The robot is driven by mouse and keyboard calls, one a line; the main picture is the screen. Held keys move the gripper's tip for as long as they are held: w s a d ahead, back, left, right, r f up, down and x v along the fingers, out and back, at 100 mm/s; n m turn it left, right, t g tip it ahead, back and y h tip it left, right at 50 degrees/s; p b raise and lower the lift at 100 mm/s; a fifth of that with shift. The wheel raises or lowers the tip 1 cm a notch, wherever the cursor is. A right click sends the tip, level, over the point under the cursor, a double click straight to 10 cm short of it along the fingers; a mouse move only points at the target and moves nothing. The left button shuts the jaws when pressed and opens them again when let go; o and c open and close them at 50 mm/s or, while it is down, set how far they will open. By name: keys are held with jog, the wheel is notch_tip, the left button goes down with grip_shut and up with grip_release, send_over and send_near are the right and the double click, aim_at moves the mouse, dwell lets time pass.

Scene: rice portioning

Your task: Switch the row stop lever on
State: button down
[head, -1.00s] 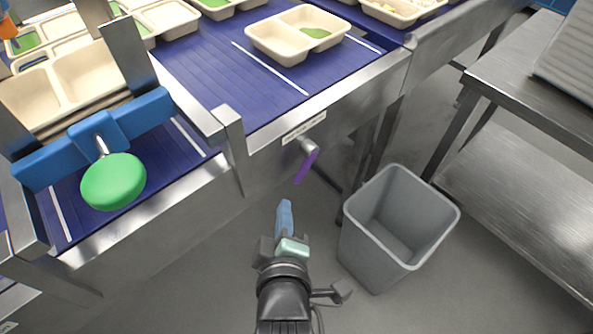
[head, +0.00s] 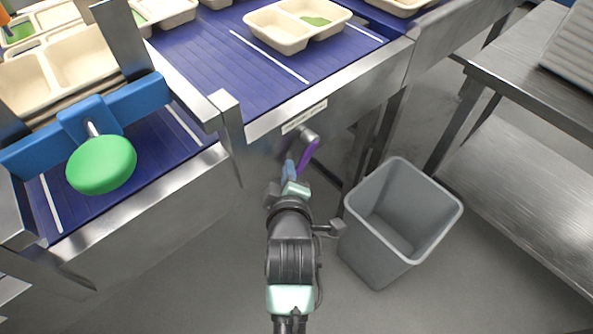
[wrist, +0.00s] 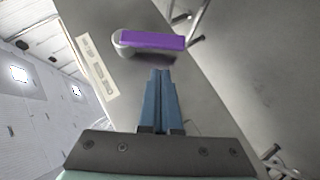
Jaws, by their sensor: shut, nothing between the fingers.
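The row stop lever is a purple bar (head: 308,158) on a round metal pivot on the conveyor's side panel, below a white label. In the head view it hangs down and slightly left from the pivot. The wrist view also shows the purple lever (wrist: 152,40) and its pivot at the left end. My gripper (head: 290,168) has blue fingers, shut with nothing between them. Its tips lie close by the lever, on its left in the head view and just below it in the wrist view (wrist: 160,72). I cannot tell whether they touch.
A grey bin (head: 400,220) stands on the floor right of my arm. A steel table (head: 520,70) is at the right. The blue conveyor (head: 255,60) carries beige trays (head: 297,24). A green knob (head: 101,164) on a blue bar is at the left.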

jog(key=shift+w+d+f, duration=0.7)
jog(key=shift+w+d, duration=0.05)
jog(key=shift+d, duration=0.05)
jog(key=shift+f+b, duration=0.15)
jog(key=shift+b, duration=0.25)
jog(key=shift+f+b, duration=0.1)
jog(key=shift+b, duration=0.45)
